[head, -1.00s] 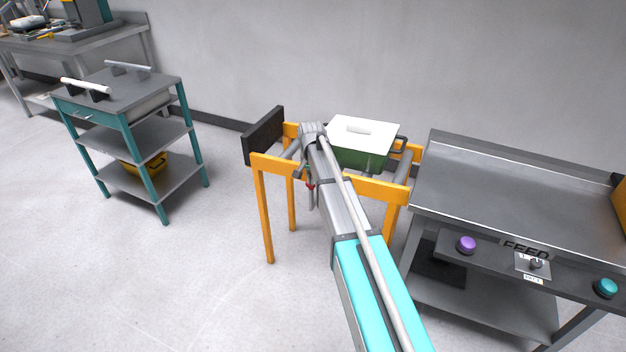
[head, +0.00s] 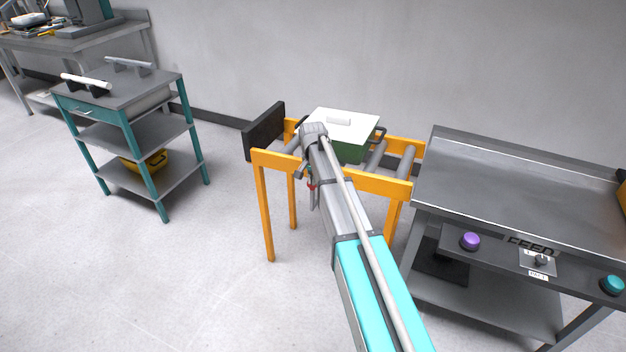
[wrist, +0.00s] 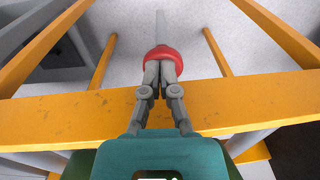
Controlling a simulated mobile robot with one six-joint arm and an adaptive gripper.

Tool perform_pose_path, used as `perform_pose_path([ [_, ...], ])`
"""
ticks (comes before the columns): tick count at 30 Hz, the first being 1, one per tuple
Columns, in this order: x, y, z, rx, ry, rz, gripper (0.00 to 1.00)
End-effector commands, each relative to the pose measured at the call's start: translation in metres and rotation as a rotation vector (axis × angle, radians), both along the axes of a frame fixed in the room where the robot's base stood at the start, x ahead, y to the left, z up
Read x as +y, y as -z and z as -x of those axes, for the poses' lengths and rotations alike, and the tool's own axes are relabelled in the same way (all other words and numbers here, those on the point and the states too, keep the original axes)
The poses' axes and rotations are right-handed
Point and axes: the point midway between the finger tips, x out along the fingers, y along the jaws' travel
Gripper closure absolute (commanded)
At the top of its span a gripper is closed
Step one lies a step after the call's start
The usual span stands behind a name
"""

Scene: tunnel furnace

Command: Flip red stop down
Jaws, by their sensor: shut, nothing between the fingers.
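The red stop shows as a round red knob (wrist: 163,53) in the wrist view, just past the orange rail, with a thin pale bar reaching away from it. My gripper (wrist: 162,66) is shut and empty. Its fingertips overlap the near side of the red knob; whether they press on it I cannot tell. In the head view only a small red patch of the knob (head: 311,187) shows beside my arm, below the orange frame's front rail (head: 372,184). My arm hides most of that spot.
A green box (head: 354,152) with a white lid (head: 340,124) sits on the roller conveyor. A black end plate (head: 264,130) closes its left end. A steel feed table (head: 510,195) with buttons adjoins at right. A teal cart (head: 125,125) stands at left, with clear floor between.

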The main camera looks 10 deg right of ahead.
Motion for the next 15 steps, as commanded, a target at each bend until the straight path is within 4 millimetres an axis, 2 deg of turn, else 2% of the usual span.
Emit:
perform_pose_path([
  [15,0.000,-0.040,0.002,-0.005,0.000,0.000,1.00],
])
